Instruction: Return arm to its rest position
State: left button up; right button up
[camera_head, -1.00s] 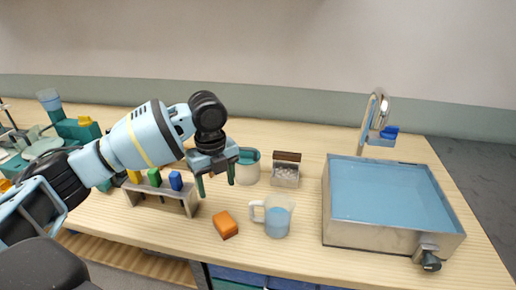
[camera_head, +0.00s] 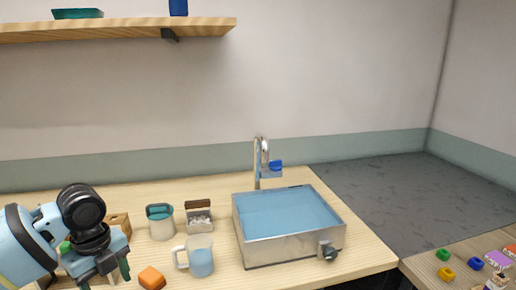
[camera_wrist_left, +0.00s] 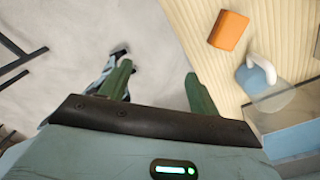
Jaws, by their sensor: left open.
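My left arm comes in from the lower left of the head view. Its gripper (camera_head: 105,277) points down, left of an orange block (camera_head: 151,278), with its fingers apart and empty. In the left wrist view the same gripper (camera_wrist_left: 158,72) shows two green fingers spread wide with nothing between them, over the pale floor beside the table edge. The orange block (camera_wrist_left: 228,30) lies on the wooden table right of the fingers. My right gripper is not in view.
A measuring jug (camera_head: 200,257), a teal-topped container (camera_head: 161,228) and a small box (camera_head: 198,221) stand near the arm. A water-filled basin (camera_head: 290,245) with a faucet (camera_head: 262,160) stands to the right. A shelf (camera_head: 110,30) hangs above. Coloured rings (camera_head: 446,273) lie far right.

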pick_arm(q)
jog(key=s+d+f+n+t+h, duration=0.25)
jog(key=s+d+f+n, duration=0.2)
jog(key=d+f, duration=0.55)
jog(key=s+d+f+n+t+h, duration=0.25)
jog(key=s+d+f+n, duration=0.35)
jog(key=f, duration=0.7)
jog(key=s+a+f+n+t+y, duration=0.1)
jog(key=s+f+n, duration=0.1)
jog(key=s+n, duration=0.2)
jog(key=s+a+f+n+t+y+p, duration=0.1)
jog(key=s+a+f+n, duration=0.1)
jog(key=s, duration=0.8)
jog(key=s+a+f+n+t+y, duration=0.1)
jog(key=s+f+n, duration=0.2)
jog(key=s+n, duration=0.2)
jog(key=shift+s+a+f+n+t, duration=0.35)
jog(key=shift+s+a+f+t, duration=0.05)
jog(key=shift+s, duration=0.6)
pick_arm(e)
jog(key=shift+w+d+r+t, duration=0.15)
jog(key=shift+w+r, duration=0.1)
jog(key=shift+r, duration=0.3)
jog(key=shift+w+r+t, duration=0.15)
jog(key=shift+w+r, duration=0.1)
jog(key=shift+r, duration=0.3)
